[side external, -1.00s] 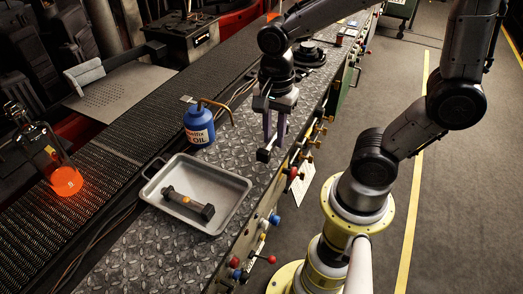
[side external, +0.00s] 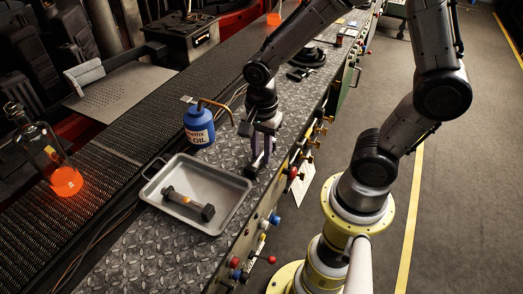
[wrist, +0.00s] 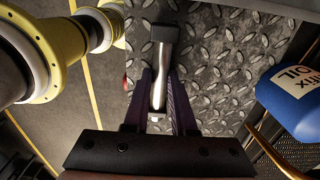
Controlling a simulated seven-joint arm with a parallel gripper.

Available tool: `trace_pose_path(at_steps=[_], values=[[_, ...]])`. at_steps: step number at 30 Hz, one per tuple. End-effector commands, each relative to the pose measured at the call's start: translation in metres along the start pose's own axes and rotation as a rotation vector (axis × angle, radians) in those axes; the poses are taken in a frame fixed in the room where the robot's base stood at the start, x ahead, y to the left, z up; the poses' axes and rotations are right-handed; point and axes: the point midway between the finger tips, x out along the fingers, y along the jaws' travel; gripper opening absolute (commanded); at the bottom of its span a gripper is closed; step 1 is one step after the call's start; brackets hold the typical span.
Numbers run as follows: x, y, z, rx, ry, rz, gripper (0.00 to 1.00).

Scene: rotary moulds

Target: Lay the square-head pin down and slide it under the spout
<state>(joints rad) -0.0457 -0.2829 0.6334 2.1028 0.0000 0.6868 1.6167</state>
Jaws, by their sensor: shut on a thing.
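My gripper (side external: 260,152) is shut on the square-head pin (wrist: 160,75), its purple fingers on either side of the bright shaft in the wrist view. The pin's dark square head (side external: 250,172) points toward the tray side, low over the diamond plate; I cannot tell if it touches. The blue oil can (side external: 198,127) stands left of and beyond my gripper, with its copper spout (side external: 217,104) reaching right. The can also shows at the right of the wrist view (wrist: 292,95). Much of the shaft is hidden in the side view.
Knobs and levers (side external: 262,225) line the bench's right edge. Bare diamond plate (side external: 150,250) lies in front of the tray.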

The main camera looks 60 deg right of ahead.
Motion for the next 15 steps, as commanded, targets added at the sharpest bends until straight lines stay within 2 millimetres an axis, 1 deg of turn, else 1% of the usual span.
trace_pose_path(at_steps=[2, 3, 7, 15], values=[[0.0022, 0.0000, 0.0000, 0.000, 0.000, 0.000, 0.00], [0.0022, 0.0004, 0.0000, 0.000, 0.000, 0.001, 0.31], [0.0020, 0.0004, 0.0000, 0.000, 0.000, 0.002, 0.54], [0.0016, 0.0003, 0.0000, 0.000, 0.000, 0.001, 0.54]])
